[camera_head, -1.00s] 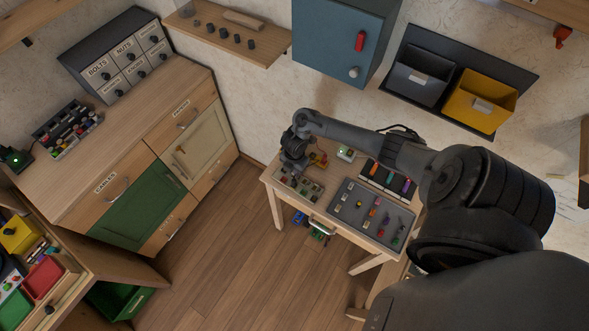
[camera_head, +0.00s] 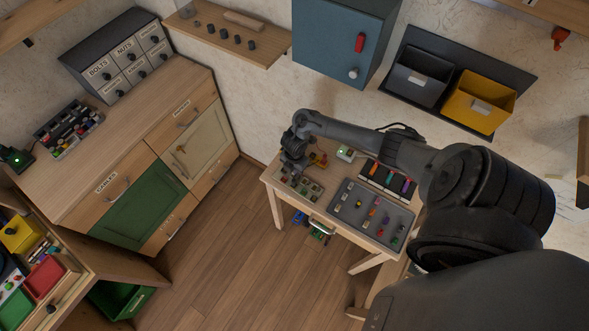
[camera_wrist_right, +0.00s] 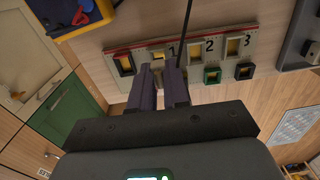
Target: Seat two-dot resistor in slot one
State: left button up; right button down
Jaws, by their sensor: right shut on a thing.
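My right gripper reaches the left end of the work table and shows in the head view (camera_head: 287,168). In the right wrist view its two fingers (camera_wrist_right: 162,88) point at the numbered slot board (camera_wrist_right: 222,66), near the label 1. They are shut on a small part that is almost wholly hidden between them. It may be the two-dot resistor, but no dots show. The fingers cover part of the board by label 1, so I cannot tell whether the part touches or is inside a slot. My left gripper is not in view.
A thin dark rod (camera_wrist_right: 186,30) rises behind the fingers. On the table, a grey tray (camera_head: 347,216) holds several parts.

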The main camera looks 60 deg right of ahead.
jog(key=shift+f+b, duration=0.55)
jog(key=shift+f, duration=0.2)
jog(key=c, duration=1)
grip_release()
jog(key=shift+c, duration=0.2)
jog(key=shift+r, duration=0.15)
jog(key=shift+r+p, duration=2.4)
jog(key=shift+p, duration=0.25)
